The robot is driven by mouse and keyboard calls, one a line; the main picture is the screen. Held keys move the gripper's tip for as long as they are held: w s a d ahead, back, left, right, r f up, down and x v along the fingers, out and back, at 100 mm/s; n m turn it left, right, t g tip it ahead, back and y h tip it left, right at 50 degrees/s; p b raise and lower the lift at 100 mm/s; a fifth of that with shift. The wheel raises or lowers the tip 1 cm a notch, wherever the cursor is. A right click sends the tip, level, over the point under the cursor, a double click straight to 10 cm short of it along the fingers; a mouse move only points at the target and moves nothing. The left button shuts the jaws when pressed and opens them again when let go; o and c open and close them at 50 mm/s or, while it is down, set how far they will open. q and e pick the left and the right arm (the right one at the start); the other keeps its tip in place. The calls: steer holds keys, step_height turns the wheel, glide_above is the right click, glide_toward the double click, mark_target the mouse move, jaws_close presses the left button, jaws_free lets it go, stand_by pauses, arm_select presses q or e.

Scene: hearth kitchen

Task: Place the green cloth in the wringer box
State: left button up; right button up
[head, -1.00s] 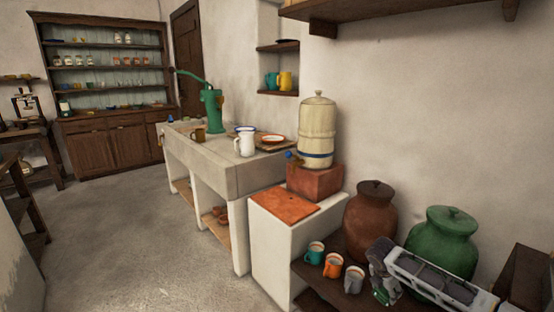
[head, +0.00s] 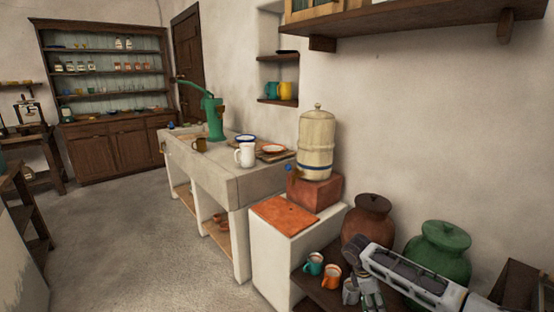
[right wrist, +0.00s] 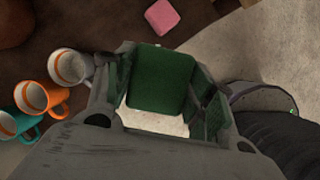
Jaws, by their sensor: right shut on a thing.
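The green cloth (right wrist: 160,78) is a folded, dark green square in the right wrist view. It sits between the two fingers of my right gripper (right wrist: 162,95), which is shut on it. In the head view my right gripper (head: 366,285) is at the lower right, close to the grey mug on the dark low shelf; the cloth cannot be made out there. I cannot identify a wringer box in either view. My left gripper is not in view.
A teal mug (head: 314,263), an orange mug (head: 331,276) and a grey mug (head: 350,292) stand left of my right gripper. A brown jar (head: 366,222) and a green jar (head: 440,250) stand behind the arm. A pink block (right wrist: 162,16) lies nearby. Open floor (head: 150,255) lies left.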

steer(key=a+r+m+p, duration=0.1)
steer(key=s+a+r+m+g+p, duration=0.1)
steer(key=r, duration=0.1)
steer(key=s+a+r+m+p, duration=0.1)
steer(key=m, duration=0.1)
steer(key=shift+s+r+g+y, duration=0.15)
steer(key=shift+r+g+y, duration=0.1)
steer(key=shift+g+y, duration=0.05)
arm_select(q)
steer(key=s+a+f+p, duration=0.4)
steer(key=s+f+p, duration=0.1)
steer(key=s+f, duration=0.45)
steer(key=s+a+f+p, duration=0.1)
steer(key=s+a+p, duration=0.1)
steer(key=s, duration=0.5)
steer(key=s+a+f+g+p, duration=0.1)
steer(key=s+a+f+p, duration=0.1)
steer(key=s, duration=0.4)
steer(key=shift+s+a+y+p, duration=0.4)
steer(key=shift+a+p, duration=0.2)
steer(key=shift+p, duration=0.55)
arm_select(e)
steer(key=s+a+r+m+g+y, duration=0.1)
steer(key=s+a+r+m+y, duration=0.1)
steer(key=s+a+r+m, duration=0.2)
steer(key=s+a+r+m+g+y, duration=0.1)
steer(key=s+a+r+m, duration=0.2)
steer(key=r+m, duration=0.4)
steer(key=shift+s+a+r+m+y, duration=0.4)
steer(key=shift+r, duration=1.4)
